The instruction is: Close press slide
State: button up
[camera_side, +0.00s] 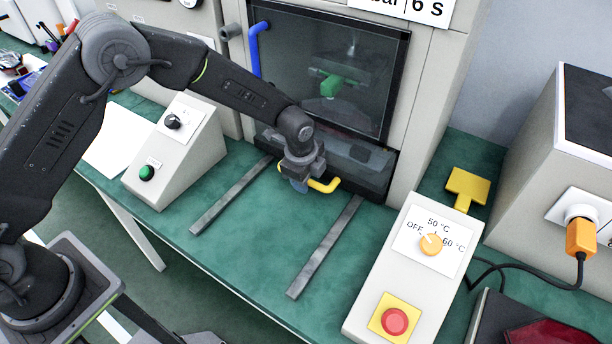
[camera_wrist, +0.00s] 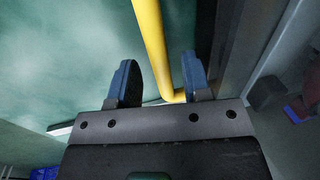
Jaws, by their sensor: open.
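The press slide (camera_side: 358,171) is a dark drawer front at the foot of the press. It sits in the opening under the glass window, in line with the cabinet. Its yellow handle (camera_side: 326,186) sticks out at the front. My gripper (camera_side: 300,183) is at the handle's left part, close to the slide front. In the wrist view the yellow handle (camera_wrist: 152,45) passes between the open blue fingers of my gripper (camera_wrist: 160,82), nearer the right finger. I cannot tell whether a finger touches the handle. My arm hides the slide's left part.
Two grey rails (camera_side: 325,247) run out from the press over the green table (camera_side: 240,245), with free room between them. A control box with a dial and a red button (camera_side: 395,321) stands right. A sloped box with a green button (camera_side: 147,173) stands left. A blue handle (camera_side: 254,50) is on the window.

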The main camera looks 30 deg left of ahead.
notch_tip(320, 180, up, 14)
jog(key=s, duration=0.2)
jog(key=shift+s+f, duration=0.25)
jog(key=shift+s, duration=0.05)
jog(key=s+a+r+n+t, duration=0.2)
jog(key=s+a+r+n, duration=0.65)
jog(key=s+r, duration=0.35)
jog(key=s+a+n, duration=0.3)
jog(key=s+n, duration=0.1)
jog(key=s, duration=0.3)
jog(key=s+a+r+n+t, duration=0.1)
jog(key=s+a+n, duration=0.1)
jog(key=s+n, duration=0.3)
jog(key=s, duration=0.3)
jog(key=shift+a+r, duration=0.2)
jog(key=shift+a, duration=0.2)
